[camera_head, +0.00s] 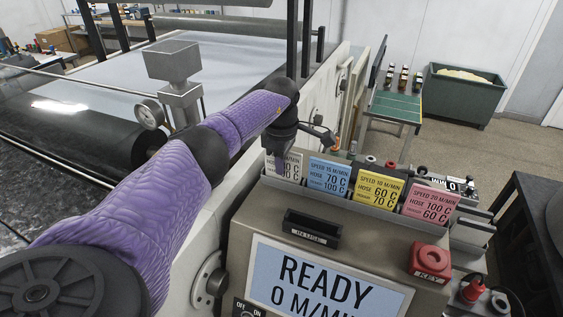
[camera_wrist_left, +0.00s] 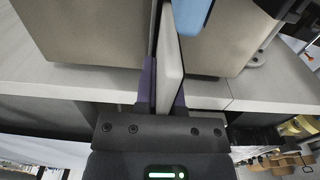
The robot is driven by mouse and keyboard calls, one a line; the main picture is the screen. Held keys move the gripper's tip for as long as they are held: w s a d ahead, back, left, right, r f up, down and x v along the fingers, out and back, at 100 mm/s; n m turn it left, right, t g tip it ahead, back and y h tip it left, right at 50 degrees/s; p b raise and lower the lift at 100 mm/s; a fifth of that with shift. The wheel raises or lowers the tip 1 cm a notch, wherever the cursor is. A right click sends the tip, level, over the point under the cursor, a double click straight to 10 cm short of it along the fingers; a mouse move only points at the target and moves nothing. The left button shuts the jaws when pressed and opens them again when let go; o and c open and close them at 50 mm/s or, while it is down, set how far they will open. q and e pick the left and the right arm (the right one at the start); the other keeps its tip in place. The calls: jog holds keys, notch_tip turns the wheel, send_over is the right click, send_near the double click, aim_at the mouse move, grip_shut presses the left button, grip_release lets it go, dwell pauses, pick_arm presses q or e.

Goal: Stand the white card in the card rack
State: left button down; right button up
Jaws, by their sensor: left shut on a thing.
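The white card (camera_head: 290,165) stands upright at the left end of the card rack (camera_head: 330,205), in line with the blue card (camera_head: 329,175), yellow card (camera_head: 377,188) and pink card (camera_head: 430,202). My left gripper (camera_head: 281,156) reaches down from above and is shut on the white card, hiding part of its face. In the left wrist view the white card (camera_wrist_left: 171,70) shows edge-on between the fingers (camera_wrist_left: 164,82), close to the blue card (camera_wrist_left: 194,14). I cannot tell whether its lower edge rests on the rack's floor. My right gripper is not in view.
The console below has an empty-looking IN USE holder (camera_head: 311,229), a READY screen (camera_head: 325,285) and a red KEY knob (camera_head: 430,259). A pressure gauge (camera_head: 150,114) and post stand left of my forearm. A green bin (camera_head: 463,95) is far right.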

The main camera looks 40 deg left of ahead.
pick_arm(q)
jog(key=c, duration=0.7)
grip_release()
jog(key=shift+o, duration=0.2)
notch_tip(320, 180, up, 10)
jog(key=shift+b, duration=0.55)
jog(key=shift+f, duration=0.1)
